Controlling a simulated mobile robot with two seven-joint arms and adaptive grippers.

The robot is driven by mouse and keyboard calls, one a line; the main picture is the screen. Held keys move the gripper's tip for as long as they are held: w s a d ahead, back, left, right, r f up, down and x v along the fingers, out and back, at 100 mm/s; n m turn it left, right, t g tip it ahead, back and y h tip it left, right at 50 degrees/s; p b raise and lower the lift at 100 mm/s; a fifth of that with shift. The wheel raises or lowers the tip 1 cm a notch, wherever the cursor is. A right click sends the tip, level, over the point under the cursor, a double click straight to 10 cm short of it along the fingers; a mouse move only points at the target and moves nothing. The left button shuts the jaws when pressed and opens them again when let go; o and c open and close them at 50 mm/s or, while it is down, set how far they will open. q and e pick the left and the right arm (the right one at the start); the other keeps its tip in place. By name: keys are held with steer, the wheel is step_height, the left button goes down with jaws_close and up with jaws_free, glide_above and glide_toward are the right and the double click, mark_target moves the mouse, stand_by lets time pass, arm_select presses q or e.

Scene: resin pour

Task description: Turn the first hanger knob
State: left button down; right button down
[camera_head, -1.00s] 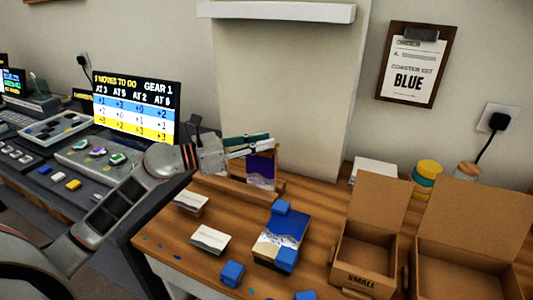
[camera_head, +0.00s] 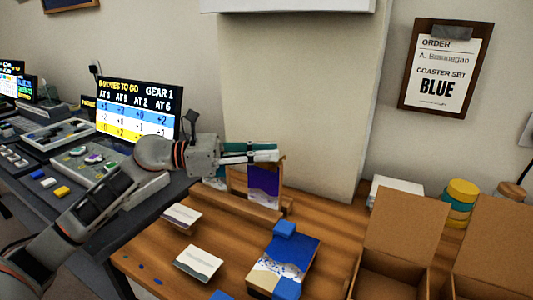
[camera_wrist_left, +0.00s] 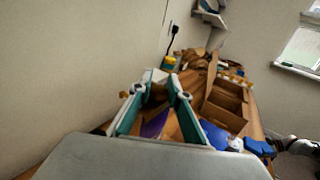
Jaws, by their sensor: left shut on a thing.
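My left gripper (camera_head: 277,152) reaches in from the left, with its teal-and-white fingers at the top of a small wooden stand (camera_head: 283,173). A purple picture card (camera_head: 263,186) rests upright in the stand. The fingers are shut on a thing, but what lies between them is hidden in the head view. In the left wrist view the fingertips (camera_wrist_left: 158,78) point toward the table, with purple showing below them. I cannot make out a hanger knob clearly.
A blue-and-white box (camera_head: 285,262) with blue blocks on it and white cards (camera_head: 197,263) lie on the wooden table. Open cardboard boxes (camera_head: 402,232) stand to the right. A control console and score screen (camera_head: 140,112) are at the left. A pale wall panel (camera_head: 295,110) rises behind the stand.

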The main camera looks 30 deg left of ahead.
arm_select(q)
steer(key=c, duration=1.8)
jaws_free()
steer(key=shift+c, duration=0.2)
steer(key=shift+a, duration=0.1)
steer(key=v, duration=1.2)
